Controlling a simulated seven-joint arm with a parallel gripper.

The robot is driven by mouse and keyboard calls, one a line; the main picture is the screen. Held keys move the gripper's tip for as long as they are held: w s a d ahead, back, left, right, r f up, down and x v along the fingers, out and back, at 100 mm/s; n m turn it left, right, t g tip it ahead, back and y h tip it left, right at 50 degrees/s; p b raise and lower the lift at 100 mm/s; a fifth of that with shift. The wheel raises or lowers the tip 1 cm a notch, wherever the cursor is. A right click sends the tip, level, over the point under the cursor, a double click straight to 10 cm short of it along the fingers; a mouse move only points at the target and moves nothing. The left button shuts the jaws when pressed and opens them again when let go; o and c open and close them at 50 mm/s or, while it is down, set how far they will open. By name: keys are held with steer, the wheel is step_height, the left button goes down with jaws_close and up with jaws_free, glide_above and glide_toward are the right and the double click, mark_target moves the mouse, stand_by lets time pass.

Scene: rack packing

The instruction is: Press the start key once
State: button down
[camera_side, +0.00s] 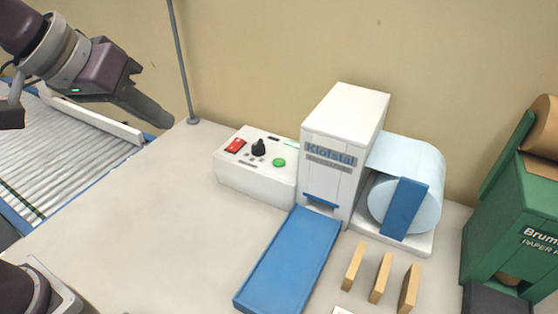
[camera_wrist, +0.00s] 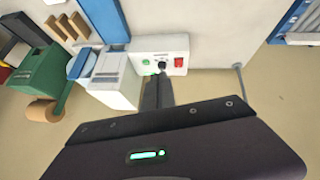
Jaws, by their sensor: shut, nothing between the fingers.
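The white control box (camera_side: 255,175) stands on the table in the side view, with a green round key (camera_side: 278,162), a black knob (camera_side: 258,149) and a red rocker switch (camera_side: 235,145) on its top. My gripper (camera_side: 165,118) is at the upper left of the side view, shut and empty, above and apart from the box. In the wrist view my gripper (camera_wrist: 157,82) points toward the box (camera_wrist: 161,43), whose red switch (camera_wrist: 179,62) and black knob (camera_wrist: 163,66) show. The green key (camera_wrist: 146,62) is partly visible beside the fingertips. I cannot read a start label.
A white Klofstal machine (camera_side: 335,150) with a blue chute (camera_side: 288,262) and a film roll (camera_side: 405,180) stands right of the box. A green paper dispenser (camera_side: 515,220) is farther right. A thin pole (camera_side: 181,60) rises behind my gripper. A roller conveyor (camera_side: 60,160) lies left.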

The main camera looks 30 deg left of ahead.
steer(key=w+d+f+n+t+h, duration=0.1)
steer(key=w+d, duration=0.2)
steer(key=w, duration=0.3)
steer(key=w+d+f+n, duration=0.1)
steer(key=w+d+f, duration=0.15)
steer(key=w, duration=0.35)
steer(key=n, duration=0.2)
glide_above(276, 163)
step_height(276, 163, down, 4)
steer(key=shift+r+t, duration=0.25)
steer(key=shift+t, duration=0.15)
steer(key=shift+s, duration=0.1)
steer(key=shift+f, duration=4.4)
steer(key=shift+f, duration=0.15)
steer(key=shift+f, duration=0.3)
